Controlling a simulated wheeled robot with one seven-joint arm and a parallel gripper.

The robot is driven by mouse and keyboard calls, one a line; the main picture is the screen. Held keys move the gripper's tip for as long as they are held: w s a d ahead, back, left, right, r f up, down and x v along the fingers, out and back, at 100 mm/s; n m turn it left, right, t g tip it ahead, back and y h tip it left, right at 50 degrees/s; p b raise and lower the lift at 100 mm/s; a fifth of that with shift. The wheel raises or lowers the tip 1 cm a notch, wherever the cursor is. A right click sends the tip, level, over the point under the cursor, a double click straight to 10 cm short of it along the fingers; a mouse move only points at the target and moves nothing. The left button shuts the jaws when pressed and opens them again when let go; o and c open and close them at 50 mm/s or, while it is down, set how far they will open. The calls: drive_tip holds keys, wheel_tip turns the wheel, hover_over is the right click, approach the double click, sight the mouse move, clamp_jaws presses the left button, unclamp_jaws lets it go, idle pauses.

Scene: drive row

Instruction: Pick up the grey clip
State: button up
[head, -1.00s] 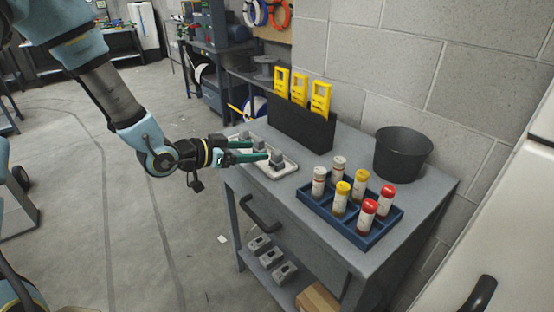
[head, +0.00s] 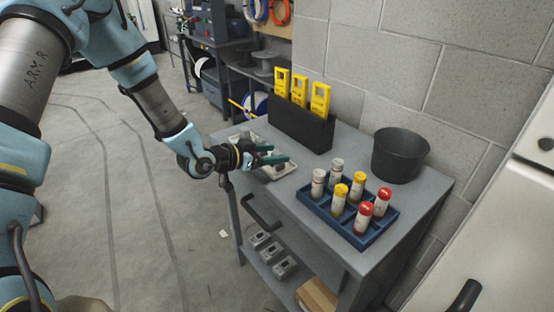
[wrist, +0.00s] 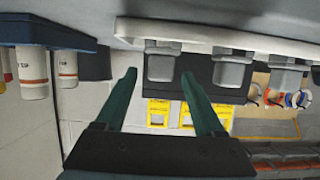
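Several grey clips stand in a row on a white tray, which shows in the head view (head: 284,173) and along the top of the wrist view (wrist: 210,36). In the wrist view, the nearest grey clip (wrist: 160,66) appears between the tips of my two green fingers; a second clip (wrist: 232,72) and a third (wrist: 287,77) are to its right. My gripper (wrist: 158,76) is open with nothing held. In the head view my gripper (head: 279,153) is over the tray and hides most of the clips. I cannot tell whether the fingers touch the clip.
A blue rack (head: 362,240) of capped bottles stands right of the tray on the grey table (head: 300,158). A black holder (head: 300,130) with yellow tools is behind, and a black bin (head: 400,155) is at the right. Grey blocks (head: 270,252) are on the lower shelf.

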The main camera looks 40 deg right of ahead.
clamp_jaws()
idle(0.3)
drive_tip(key=shift+r, duration=0.1)
